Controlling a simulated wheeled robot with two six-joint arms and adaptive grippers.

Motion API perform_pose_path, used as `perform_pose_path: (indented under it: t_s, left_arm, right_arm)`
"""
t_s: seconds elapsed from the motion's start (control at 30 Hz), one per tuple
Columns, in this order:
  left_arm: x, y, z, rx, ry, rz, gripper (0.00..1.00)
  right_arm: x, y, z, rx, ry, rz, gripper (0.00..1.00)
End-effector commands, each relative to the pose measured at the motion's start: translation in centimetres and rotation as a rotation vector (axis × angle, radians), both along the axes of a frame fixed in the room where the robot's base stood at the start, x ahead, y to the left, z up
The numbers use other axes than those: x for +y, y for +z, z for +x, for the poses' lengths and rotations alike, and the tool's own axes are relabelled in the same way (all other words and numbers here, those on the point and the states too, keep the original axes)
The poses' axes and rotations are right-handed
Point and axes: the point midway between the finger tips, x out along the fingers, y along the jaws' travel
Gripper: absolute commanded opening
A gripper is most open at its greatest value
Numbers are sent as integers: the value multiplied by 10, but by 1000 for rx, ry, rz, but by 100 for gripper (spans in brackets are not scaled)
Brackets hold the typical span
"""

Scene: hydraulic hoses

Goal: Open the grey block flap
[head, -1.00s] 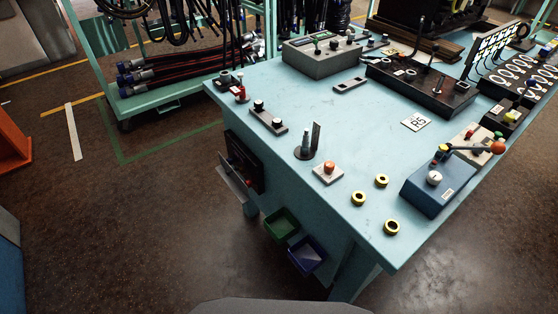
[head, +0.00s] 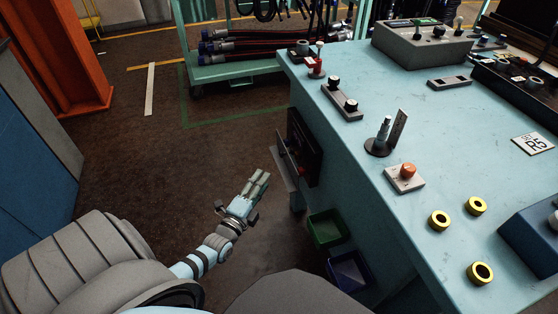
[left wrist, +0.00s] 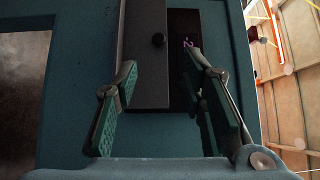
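A grey flap (head: 284,168) with a dark knob stands out at an angle from a dark box (head: 305,145) on the side of the light-blue bench. In the left wrist view the grey flap (left wrist: 146,60) is upright in the middle, with its knob near its right edge and a dark recess beside it. My left gripper (head: 259,181) is in front of and a little left of the flap in the head view. Its fingers (left wrist: 164,85) are apart with nothing between them. I cannot tell whether a fingertip touches the flap. My right gripper is not in view.
A green bin (head: 327,228) and a blue bin (head: 349,268) hang on the bench side below the dark box. The bench top (head: 440,115) carries knobs, yellow rings and control blocks. Brown floor (head: 150,170) is clear left of the bench.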

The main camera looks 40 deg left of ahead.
Motion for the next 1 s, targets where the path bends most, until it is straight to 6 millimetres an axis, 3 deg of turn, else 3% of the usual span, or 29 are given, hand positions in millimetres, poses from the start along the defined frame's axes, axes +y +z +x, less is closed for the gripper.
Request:
perform_pose_path:
  t_s: [0.2,0.4,0.6,0.83,1.0]
  left_arm:
    - [13,-3,61,-2,3,-1,37]
    - [21,-2,104,3,4,-3,37]
    - [23,1,118,5,4,-5,37]
    - [23,3,118,6,4,-5,37]
    - [23,3,118,6,4,-5,10]
  right_arm:
    - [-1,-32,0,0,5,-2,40]
    - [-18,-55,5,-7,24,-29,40]
    - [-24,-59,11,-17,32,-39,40]
    - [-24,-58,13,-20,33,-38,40]
    - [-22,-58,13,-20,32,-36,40]
